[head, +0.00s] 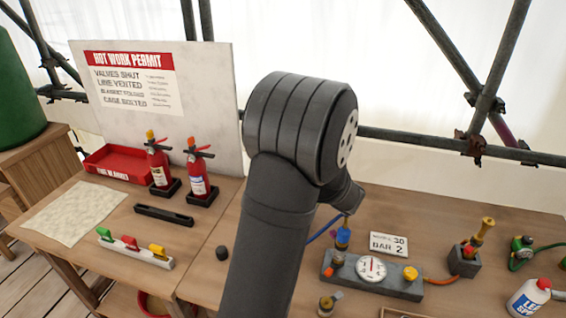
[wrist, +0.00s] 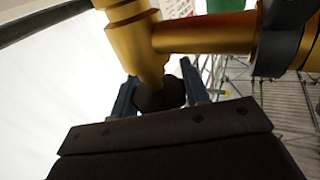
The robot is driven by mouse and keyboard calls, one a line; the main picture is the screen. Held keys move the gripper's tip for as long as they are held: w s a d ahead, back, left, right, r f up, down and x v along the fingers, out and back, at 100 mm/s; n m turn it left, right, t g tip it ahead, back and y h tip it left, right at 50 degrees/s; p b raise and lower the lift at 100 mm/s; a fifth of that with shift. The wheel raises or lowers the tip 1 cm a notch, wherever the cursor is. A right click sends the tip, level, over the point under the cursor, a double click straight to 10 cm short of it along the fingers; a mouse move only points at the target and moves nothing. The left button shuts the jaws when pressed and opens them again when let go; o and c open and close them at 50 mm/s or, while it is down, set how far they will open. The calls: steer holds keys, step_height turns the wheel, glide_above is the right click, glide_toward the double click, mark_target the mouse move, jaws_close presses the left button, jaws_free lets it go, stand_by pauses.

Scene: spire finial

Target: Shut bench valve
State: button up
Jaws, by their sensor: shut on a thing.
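In the wrist view, my gripper (wrist: 158,92) is shut on a dark rounded knob (wrist: 160,98), one blue-grey finger on each side. The knob sits at the end of a brass body (wrist: 140,45), with a thick brass pipe (wrist: 205,35) running right to a black collar. In the head view, my arm hides the gripper and what it holds. A grey bench block (head: 400,287) carries a white dial gauge (head: 371,269), a blue fitting (head: 343,238) and orange and yellow parts. I cannot tell which valve the held knob belongs to.
Two red extinguishers (head: 198,172) and a red tray (head: 120,163) stand back left. A rack with coloured pieces (head: 133,248) is front left. A brass piece in a holder (head: 470,248) and a white bottle (head: 529,297) are right. Scaffold poles (head: 488,80) cross behind.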

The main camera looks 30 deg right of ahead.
steer(key=o, duration=1)
steer(key=shift+v, duration=3.75)
